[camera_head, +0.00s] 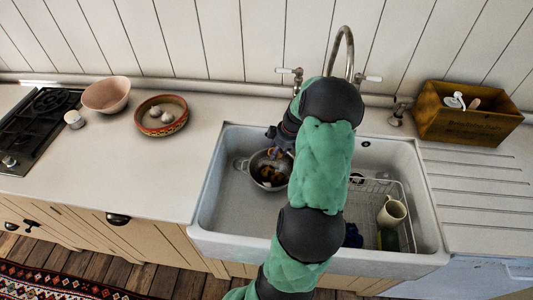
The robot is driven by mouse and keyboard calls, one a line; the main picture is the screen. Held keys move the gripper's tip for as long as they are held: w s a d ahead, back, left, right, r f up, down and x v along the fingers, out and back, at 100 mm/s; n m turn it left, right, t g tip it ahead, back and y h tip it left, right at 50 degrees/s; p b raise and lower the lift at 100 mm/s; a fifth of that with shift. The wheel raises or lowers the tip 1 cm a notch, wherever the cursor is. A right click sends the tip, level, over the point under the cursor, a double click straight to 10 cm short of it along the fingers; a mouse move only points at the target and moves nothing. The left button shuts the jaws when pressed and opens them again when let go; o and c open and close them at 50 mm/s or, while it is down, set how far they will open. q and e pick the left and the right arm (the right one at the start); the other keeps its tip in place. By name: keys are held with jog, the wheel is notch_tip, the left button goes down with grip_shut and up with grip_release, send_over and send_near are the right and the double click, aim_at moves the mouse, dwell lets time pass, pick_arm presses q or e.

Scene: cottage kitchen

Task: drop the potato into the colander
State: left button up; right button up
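The colander (256,180) is a grey round metal vessel with a side handle, standing in the left part of the white sink. Brown and orange-yellow pieces (271,174) show inside it; I cannot tell whether one is the potato. My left arm comes up from the bottom edge and bends over the sink. My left gripper (280,146) points down over the colander's far rim. Its fingers are small, dark and partly hidden by the arm, so I cannot tell their opening or whether they hold anything. My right gripper is not in view.
The sink (216,205) also holds a wire rack (374,186) with a cream mug (391,212). A tap (346,40) rises behind my arm. A patterned bowl with pale round items (162,129), a pink bowl (106,96) and a wooden box (462,121) stand on the counter.

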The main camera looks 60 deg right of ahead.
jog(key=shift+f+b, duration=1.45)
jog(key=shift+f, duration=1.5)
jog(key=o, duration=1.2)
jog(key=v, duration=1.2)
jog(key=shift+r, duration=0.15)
